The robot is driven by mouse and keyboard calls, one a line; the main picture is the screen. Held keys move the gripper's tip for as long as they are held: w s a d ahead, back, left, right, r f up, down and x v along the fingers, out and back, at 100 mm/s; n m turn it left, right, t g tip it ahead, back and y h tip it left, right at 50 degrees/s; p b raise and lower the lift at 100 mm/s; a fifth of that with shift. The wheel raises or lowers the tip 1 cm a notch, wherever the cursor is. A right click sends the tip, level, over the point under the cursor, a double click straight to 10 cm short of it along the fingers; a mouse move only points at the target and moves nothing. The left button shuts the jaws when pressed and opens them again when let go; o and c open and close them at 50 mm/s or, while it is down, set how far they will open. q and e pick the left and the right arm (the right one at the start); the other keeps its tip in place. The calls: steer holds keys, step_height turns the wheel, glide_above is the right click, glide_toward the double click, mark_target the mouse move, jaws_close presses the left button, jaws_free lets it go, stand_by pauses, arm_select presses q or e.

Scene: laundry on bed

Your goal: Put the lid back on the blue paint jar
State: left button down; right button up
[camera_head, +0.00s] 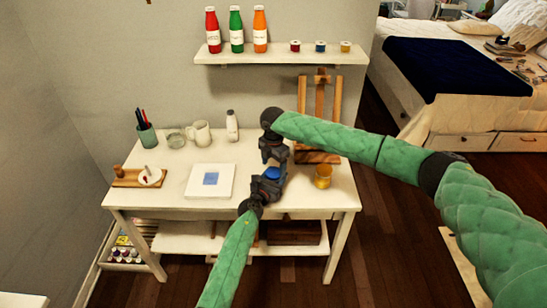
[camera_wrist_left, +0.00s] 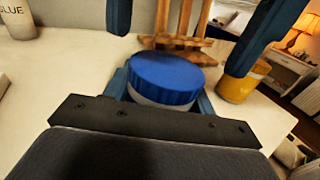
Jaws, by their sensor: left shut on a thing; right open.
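The blue lid (camera_head: 272,173) sits level on top of the blue paint jar; it also shows in the left wrist view (camera_wrist_left: 165,76), with ribbed sides. A pale band of the jar (camera_wrist_left: 160,101) shows below it; I cannot tell how tightly the lid is seated. My left gripper (camera_head: 268,182) is shut on the jar's body, near the table's front edge. My right gripper (camera_head: 273,159) points down just above the lid, open. Its two dark blue fingers (camera_wrist_left: 192,28) are spread wide on either side above the lid, apart from it. The jar's lower part is hidden.
A yellow jar (camera_head: 323,177) stands to the right on the white table (camera_head: 175,195). A wooden easel (camera_head: 320,110) is behind it. A white board with a blue square (camera_head: 210,180), a white bottle (camera_head: 232,125) and a mug (camera_head: 200,134) are to the left.

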steer(key=shift+f, duration=1.25)
steer(key=c, duration=1)
steer(key=shift+m, duration=0.6)
steer(key=o, duration=1.1)
steer(key=shift+o, duration=0.2)
steer(key=shift+r, duration=0.15)
step_height(320, 180, up, 12)
